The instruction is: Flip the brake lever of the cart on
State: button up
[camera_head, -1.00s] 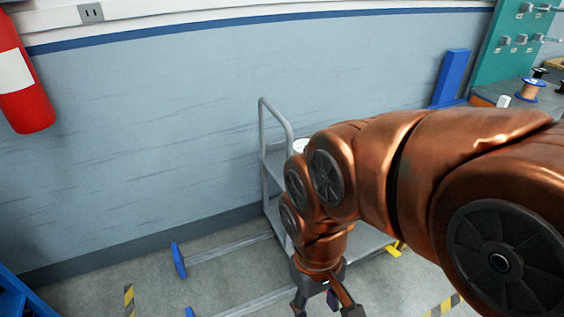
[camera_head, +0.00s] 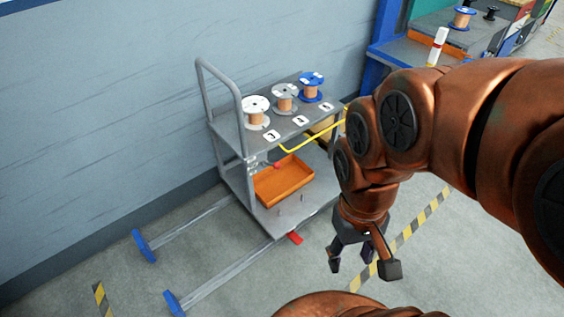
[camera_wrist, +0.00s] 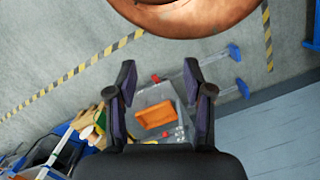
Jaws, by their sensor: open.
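The grey cart (camera_head: 228,128) stands by the wall, with a tall handle at its left end. A small red lever (camera_head: 295,237) sticks out at the cart's lower front edge, close to the floor; I take it for the brake lever. It also shows as a red spot in the wrist view (camera_wrist: 156,78). My gripper (camera_head: 362,264) is open and empty. It points down, to the right of the red lever and apart from it. In the wrist view my open fingers (camera_wrist: 160,66) frame the cart from a distance.
Several wire spools (camera_head: 285,98) stand on the cart's top shelf, with an orange tray (camera_head: 284,184) below. A yellow strip (camera_head: 315,137) crosses the shelf's front. Two floor rails with blue ends (camera_head: 145,246) extend left. The floor in front is clear.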

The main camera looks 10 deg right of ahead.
aim_at(277, 166)
jog(key=k, duration=0.65)
jog(key=u, duration=0.65)
jog(key=i, duration=1.25)
jog(key=u, duration=0.25)
